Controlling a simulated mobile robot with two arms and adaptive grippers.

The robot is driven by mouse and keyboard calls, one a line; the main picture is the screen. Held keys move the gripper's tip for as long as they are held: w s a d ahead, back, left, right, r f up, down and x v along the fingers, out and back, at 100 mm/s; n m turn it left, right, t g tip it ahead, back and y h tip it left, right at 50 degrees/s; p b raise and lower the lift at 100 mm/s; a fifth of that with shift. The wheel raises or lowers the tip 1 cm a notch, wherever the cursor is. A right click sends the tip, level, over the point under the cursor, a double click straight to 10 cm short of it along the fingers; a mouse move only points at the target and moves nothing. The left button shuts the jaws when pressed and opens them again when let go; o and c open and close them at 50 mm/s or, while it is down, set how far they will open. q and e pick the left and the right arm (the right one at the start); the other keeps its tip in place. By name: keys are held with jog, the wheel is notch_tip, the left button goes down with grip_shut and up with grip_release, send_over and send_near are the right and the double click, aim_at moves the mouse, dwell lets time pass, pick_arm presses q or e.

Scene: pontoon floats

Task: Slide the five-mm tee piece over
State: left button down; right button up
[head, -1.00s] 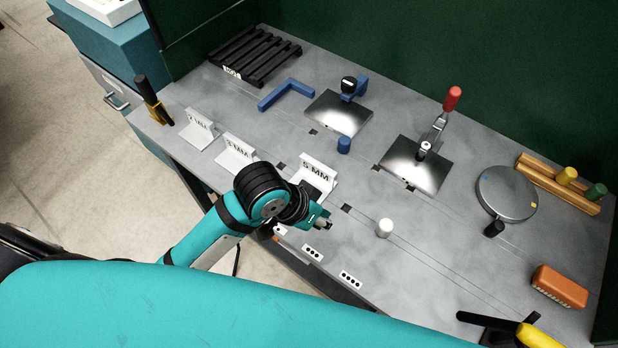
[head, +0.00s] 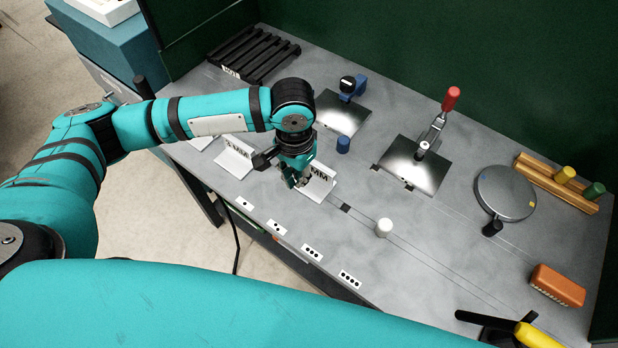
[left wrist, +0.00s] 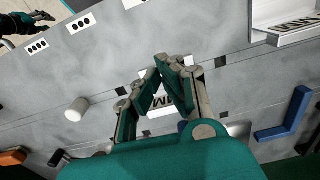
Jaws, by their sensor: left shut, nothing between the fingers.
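The white five-mm tee piece (head: 322,184) stands on the grey bench, its label partly covered by my left gripper (head: 301,183). That gripper is shut with nothing between its fingers and reaches down at the left side of the piece. In the left wrist view, the shut fingertips (left wrist: 167,62) lie in front of the tee piece (left wrist: 155,76), and part of its "MM" lettering shows between the fingers. I cannot tell whether they touch it. What looks like my right gripper (left wrist: 30,20) shows dark at the wrist view's top left corner; its jaws are unclear.
Another labelled white tee piece (head: 234,158) stands to the left. A white peg (head: 384,228) stands to the right beside a thin track line. A blue peg (head: 343,145) and a metal plate (head: 412,165) with a red-handled clamp lie behind. Dotted labels (head: 312,253) line the front edge.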

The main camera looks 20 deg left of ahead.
aim_at(310, 186)
pick_arm(q)
notch_tip(310, 186, down, 6)
jog(key=shift+r+p, duration=0.1)
jog(key=shift+p, duration=0.3)
jog(key=w, duration=0.1)
jog(key=w+d+p, duration=0.1)
jog(key=shift+w+d+f, duration=0.1)
jog(key=shift+w+f, duration=0.25)
jog(key=shift+w+d+f, duration=0.1)
jog(key=shift+w+d, duration=0.1)
jog(key=shift+w, duration=0.3)
jog(key=shift+w+d, duration=0.1)
jog(key=shift+w, duration=0.1)
jog(key=w+d, duration=0.1)
jog(key=w, duration=0.1)
jog(key=w+d, duration=0.1)
jog(key=w, duration=0.1)
jog(key=w+d, duration=0.1)
jog(key=w, duration=0.2)
jog(key=shift+w, duration=0.1)
jog(key=shift+a, duration=0.1)
